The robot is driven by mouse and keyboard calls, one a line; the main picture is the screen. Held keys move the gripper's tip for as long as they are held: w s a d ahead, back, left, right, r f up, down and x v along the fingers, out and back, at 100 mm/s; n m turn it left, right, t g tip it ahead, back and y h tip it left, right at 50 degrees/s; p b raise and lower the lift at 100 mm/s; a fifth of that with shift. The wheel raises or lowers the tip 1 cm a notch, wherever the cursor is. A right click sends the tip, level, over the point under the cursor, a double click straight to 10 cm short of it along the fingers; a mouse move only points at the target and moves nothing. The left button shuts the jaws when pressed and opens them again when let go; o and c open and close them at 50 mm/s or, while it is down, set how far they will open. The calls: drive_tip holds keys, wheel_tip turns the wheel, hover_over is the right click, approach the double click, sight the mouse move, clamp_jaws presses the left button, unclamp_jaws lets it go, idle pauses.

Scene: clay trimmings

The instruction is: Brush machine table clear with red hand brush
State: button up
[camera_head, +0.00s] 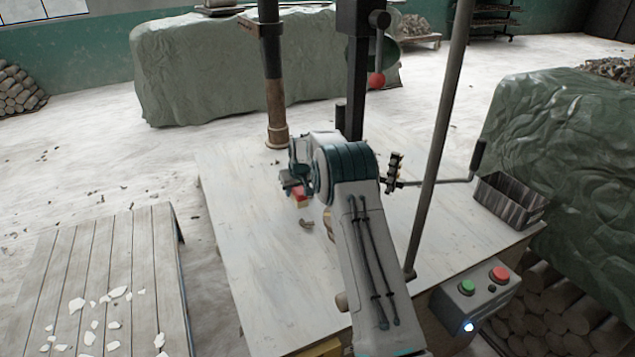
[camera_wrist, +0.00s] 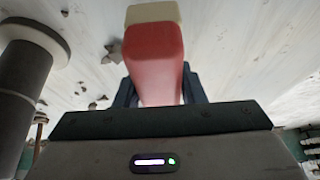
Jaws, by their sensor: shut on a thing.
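The red hand brush (camera_head: 300,194) is held in my gripper (camera_head: 297,186) over the machine table, left of the table's middle. In the wrist view the red brush body (camera_wrist: 154,60) points away from my gripper, with a pale cream end (camera_wrist: 152,13) at the top. The machine table (camera_head: 255,270) is a pale, worn flat top. A brown clay trimming (camera_head: 306,223) lies on it just below the brush. Dark scraps (camera_wrist: 113,52) lie beside the brush in the wrist view. My arm hides the table's middle. I cannot tell whether the bristles touch the surface.
A dark post (camera_head: 273,80) stands at the table's back left and a slanted grey pole (camera_head: 440,140) at its right. A ribbed metal bin (camera_head: 510,198) sits at the right edge. A button box (camera_head: 475,292) is at the front right. A slatted bench (camera_head: 110,270) with white shards stands left.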

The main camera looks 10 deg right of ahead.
sight(298, 189)
drive_tip(key=shift+s+f, duration=0.25)
drive_tip(key=shift+f, duration=0.3)
drive_tip(key=shift+s+f, duration=0.2)
drive_tip(key=shift+f, duration=0.35)
drive_tip(key=shift+s+d+f+b, duration=0.1)
drive_tip(key=shift+s+f+b, duration=0.1)
drive_tip(key=shift+s+b, duration=0.3)
drive_tip(key=shift+s+f+b, duration=0.15)
drive_tip(key=shift+s+b, duration=0.25)
drive_tip(key=shift+s, duration=0.15)
drive_tip(key=shift+s+d+b, duration=0.2)
drive_tip(key=shift+s+b, duration=0.15)
drive_tip(key=shift+s, duration=0.5)
drive_tip(key=shift+r+p, duration=0.5)
drive_tip(key=shift+r, duration=0.25)
drive_tip(key=shift+w+d+r+p, duration=0.15)
drive_tip(key=shift+w+r+p, duration=0.25)
drive_tip(key=shift+r, duration=0.1)
drive_tip(key=shift+w+r+p, duration=0.2)
drive_tip(key=shift+r+p, duration=0.2)
drive_tip(key=shift+r, duration=0.3)
drive_tip(key=r, duration=0.2)
drive_tip(key=p, duration=0.1)
drive_tip(key=shift+s+a+r, duration=0.15)
drive_tip(key=shift+a+r, duration=0.1)
drive_tip(key=shift+r, duration=0.15)
drive_tip(key=shift+d+r+p, duration=0.15)
drive_tip(key=shift+r+p, duration=0.75)
drive_tip(key=shift+r, duration=0.6)
